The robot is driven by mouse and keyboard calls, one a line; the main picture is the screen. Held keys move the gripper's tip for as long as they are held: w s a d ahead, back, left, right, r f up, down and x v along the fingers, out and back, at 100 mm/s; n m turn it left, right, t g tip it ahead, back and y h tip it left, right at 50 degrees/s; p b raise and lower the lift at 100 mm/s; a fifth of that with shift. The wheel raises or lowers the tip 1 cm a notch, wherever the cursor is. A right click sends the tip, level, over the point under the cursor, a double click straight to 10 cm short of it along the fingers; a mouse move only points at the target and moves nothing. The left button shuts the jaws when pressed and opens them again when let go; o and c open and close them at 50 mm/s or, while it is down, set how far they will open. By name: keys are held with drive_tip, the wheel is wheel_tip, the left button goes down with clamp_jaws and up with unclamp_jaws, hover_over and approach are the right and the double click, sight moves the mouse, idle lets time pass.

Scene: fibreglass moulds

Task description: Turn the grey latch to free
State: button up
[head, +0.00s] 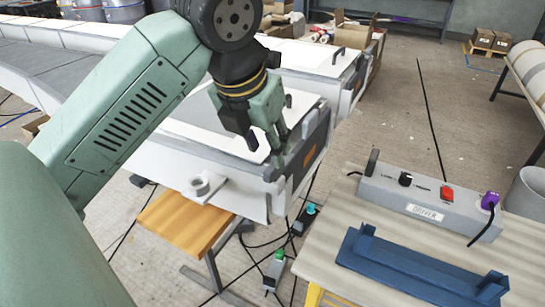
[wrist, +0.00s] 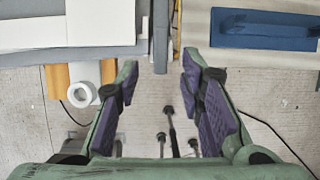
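A dark grey part that looks like the latch (head: 273,172) sits at the top edge of the near mould's end panel (head: 310,150). Its exact turn position is hard to tell. In the wrist view a grey upright bar (wrist: 160,40) at the mould's edge shows beyond the fingertips; I cannot tell whether it is the same latch. My gripper (head: 278,143) points down just above the latch in the head view, and contact is unclear there. In the wrist view my gripper (wrist: 160,78) is open, with its purple-padded fingers apart and nothing between them.
A table at right holds a grey control box (head: 428,207) with a black knob, red switch and purple plug, and a blue tray (head: 410,270). A white ring fitting (head: 203,187) is on the mould flange. A second mould (head: 320,60) stands behind.

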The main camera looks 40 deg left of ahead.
sight(272, 166)
drive_tip(key=p+x, duration=0.1)
drive_tip(key=x, duration=0.5)
drive_tip(key=shift+w+f, duration=0.15)
drive_tip(key=shift+w, duration=0.05)
clamp_jaws()
idle(0.6)
